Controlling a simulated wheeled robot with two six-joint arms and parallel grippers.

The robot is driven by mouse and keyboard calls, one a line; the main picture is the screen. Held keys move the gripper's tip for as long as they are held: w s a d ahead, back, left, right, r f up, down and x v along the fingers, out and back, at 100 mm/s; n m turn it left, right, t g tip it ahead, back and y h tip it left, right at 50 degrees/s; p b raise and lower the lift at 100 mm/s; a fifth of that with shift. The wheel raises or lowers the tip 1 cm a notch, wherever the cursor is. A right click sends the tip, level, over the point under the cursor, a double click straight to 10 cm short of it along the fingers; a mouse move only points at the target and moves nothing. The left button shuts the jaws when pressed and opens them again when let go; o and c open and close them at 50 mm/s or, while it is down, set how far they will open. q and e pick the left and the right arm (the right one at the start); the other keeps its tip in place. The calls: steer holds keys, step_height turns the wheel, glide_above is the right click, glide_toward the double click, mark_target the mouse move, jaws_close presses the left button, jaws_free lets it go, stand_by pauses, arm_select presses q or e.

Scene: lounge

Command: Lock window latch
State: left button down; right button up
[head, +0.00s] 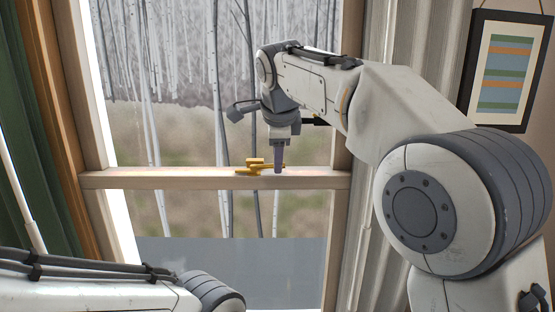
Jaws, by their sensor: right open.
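The window latch (255,165) is a small brass-yellow piece on the wooden middle rail of the window (130,180). My right gripper (278,168) points down at the rail, with its finger at the right side of the latch and partly in front of it. I cannot tell whether the finger touches the latch. The right gripper is open, and only one finger shows clearly. My left arm comes in at the lower left, and its gripper is out of view.
The wooden window frame (335,240) stands upright on both sides of the panes. A green curtain (18,170) hangs at the left, and a pale curtain (400,60) hangs at the right. A framed picture (507,72) is on the right wall. Bare trees show through the glass.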

steer(key=shift+w+f, duration=0.35)
steer(key=shift+f, duration=0.2)
jaws_close()
stand_by(1.1)
